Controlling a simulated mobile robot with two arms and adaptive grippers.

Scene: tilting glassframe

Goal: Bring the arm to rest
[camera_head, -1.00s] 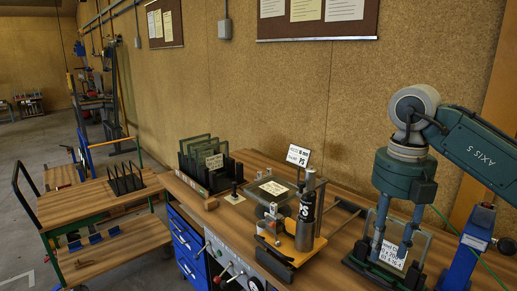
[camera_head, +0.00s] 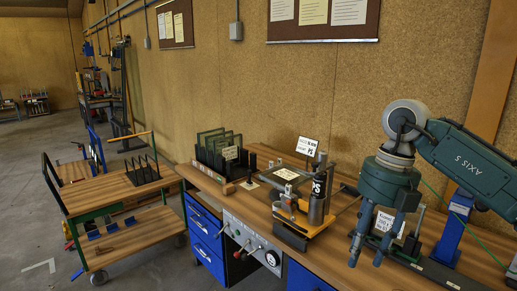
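My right gripper (camera_head: 366,262) hangs from my green arm at the right of the head view. It points down over the bench with its two grey-blue fingers apart. It looks open, and no object shows between the fingertips. A dark stand with a small glass frame and a white label (camera_head: 388,224) is behind the fingers and partly hidden by them. I cannot tell the exact gap between the gripper and the stand. My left gripper is not in view.
The wooden bench (camera_head: 345,198) carries a rack of dark frames (camera_head: 220,152), a fixture with a black cylinder (camera_head: 317,200), and a blue post (camera_head: 453,230). A wooden cart (camera_head: 120,190) stands left. The wall is behind the bench; open floor lies at the far left.

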